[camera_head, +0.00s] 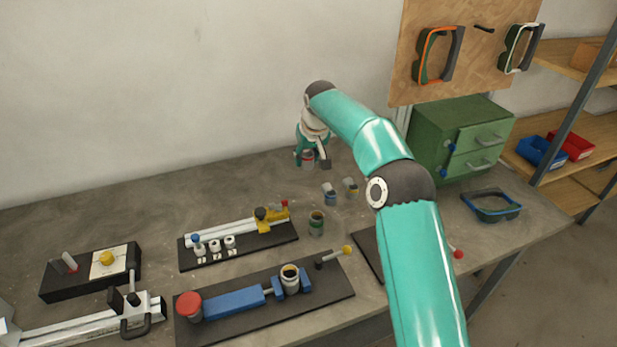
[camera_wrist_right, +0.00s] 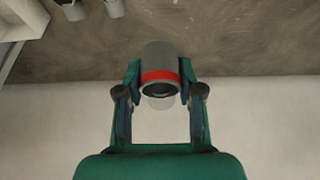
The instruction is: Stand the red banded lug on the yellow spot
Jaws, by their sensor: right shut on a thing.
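The red banded lug is a small grey cylinder with a red band; in the head view it shows only partly (camera_head: 308,157), and it is clear in the right wrist view (camera_wrist_right: 160,66). My right gripper (camera_head: 311,158) is shut on it near the back of the bench, by the wall. In the right wrist view its two fingers (camera_wrist_right: 160,82) press on the lug's sides. A yellow spot (camera_head: 107,259) shows on a white plate on the black block at the far left, well away from the lug. My left gripper is not in view.
Blue (camera_head: 330,196), yellow (camera_head: 351,189) and green banded lugs (camera_head: 316,224) stand right of the yellow clamp jig (camera_head: 270,216). A blue vise jig (camera_head: 235,302) lies in front. A green drawer cabinet (camera_head: 440,135) stands at right. The back left bench is clear.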

